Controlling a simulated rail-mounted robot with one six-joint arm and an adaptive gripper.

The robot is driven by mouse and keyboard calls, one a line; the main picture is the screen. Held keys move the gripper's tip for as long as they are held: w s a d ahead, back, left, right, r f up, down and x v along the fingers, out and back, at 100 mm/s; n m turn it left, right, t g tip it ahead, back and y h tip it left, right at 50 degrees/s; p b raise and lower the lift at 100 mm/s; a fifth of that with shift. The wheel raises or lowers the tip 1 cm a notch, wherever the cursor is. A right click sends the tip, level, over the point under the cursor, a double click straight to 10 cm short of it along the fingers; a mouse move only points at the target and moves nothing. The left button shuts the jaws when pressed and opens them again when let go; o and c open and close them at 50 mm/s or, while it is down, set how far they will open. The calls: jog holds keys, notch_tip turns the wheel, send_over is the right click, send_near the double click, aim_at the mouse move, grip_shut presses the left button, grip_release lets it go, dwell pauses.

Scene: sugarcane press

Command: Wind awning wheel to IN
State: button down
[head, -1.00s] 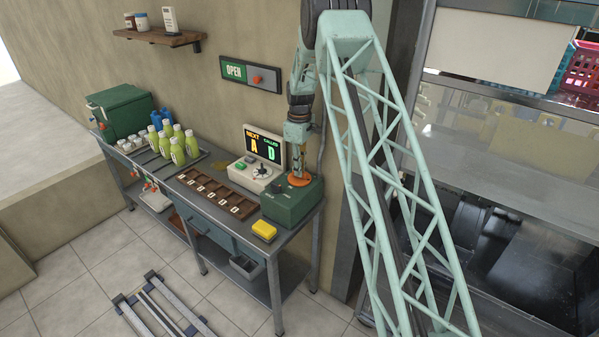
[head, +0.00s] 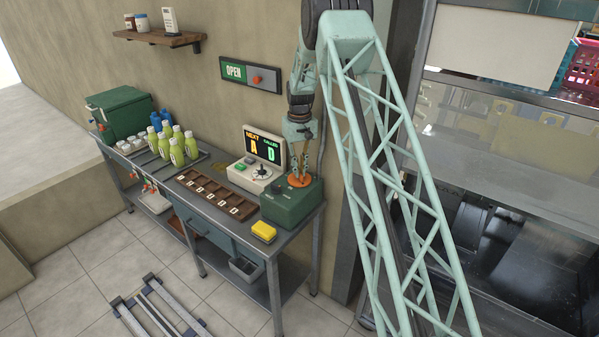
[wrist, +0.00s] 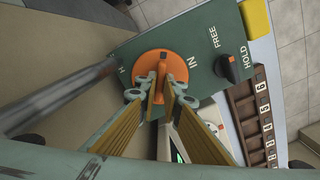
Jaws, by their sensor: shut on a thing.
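The awning wheel is an orange disc (wrist: 152,68) on top of a green box (head: 293,204) at the right end of the bench. It also shows in the head view (head: 300,181). My gripper (wrist: 160,92) points down over the wheel and its fingers are shut on the wheel's raised orange grip. In the wrist view the printed word IN is just right of the wheel, and another letter on its left is partly cut off. A black knob (wrist: 234,68) sits beside the labels FREE and HOLD.
A yellow sponge-like block (head: 264,231) lies by the box's front left. A display (head: 264,147) stands behind, and a brown tray (head: 216,194) lies to the left. Green bottles (head: 177,152) stand farther left. A grey post runs close beside the wheel in the wrist view.

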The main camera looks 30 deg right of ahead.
jog(key=m, duration=0.6)
jog(key=shift+b, duration=0.3)
jog(key=shift+m, duration=2.6)
jog(key=c, duration=2.8)
grip_release()
jog(key=shift+r, duration=0.15)
notch_tip(320, 180, up, 12)
jog(key=shift+f, duration=0.1)
